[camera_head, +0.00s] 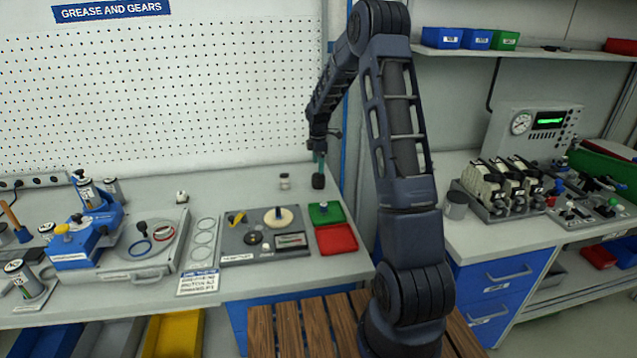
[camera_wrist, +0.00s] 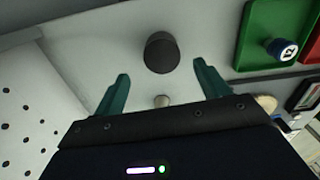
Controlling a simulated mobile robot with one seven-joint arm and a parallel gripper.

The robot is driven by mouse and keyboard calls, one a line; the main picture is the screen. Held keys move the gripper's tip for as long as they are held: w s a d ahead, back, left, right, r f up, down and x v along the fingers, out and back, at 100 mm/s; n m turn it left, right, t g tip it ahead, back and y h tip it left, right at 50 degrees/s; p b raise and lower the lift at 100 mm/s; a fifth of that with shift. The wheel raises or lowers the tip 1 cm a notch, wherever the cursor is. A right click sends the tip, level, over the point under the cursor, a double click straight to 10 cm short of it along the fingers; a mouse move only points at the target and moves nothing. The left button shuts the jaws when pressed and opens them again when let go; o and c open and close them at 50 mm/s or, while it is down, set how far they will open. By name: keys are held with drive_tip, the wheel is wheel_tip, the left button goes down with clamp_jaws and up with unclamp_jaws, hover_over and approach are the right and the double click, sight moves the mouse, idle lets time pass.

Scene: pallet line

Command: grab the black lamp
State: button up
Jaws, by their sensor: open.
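The black lamp shows as a short dark cylinder (camera_wrist: 161,52) in the wrist view, seen from above. In the head view, it is a small dark piece (camera_head: 318,182) on the back of the grey bench. Nothing else in view looks more like a lamp. My gripper (camera_head: 319,162) is just above it in the head view. In the wrist view, my gripper (camera_wrist: 162,74) is open, with its two teal fingers spread and empty. The cylinder lies just past the fingertips, centred between them, and no contact shows.
A small jar (camera_head: 285,181) stands left of the cylinder. The green tray (camera_head: 325,205) and red tray (camera_head: 336,239) lie nearer the bench's front. The white pegboard (camera_head: 160,95) rises behind. A plate of parts (camera_head: 240,241) sits to the left.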

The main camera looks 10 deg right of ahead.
sight(319, 175)
drive_tip(key=f, duration=0.8)
drive_tip(key=shift+s+d+f, duration=0.15)
drive_tip(key=shift+d+f, duration=0.05)
drive_tip(key=shift+c, duration=0.2)
drive_tip(key=c, duration=1)
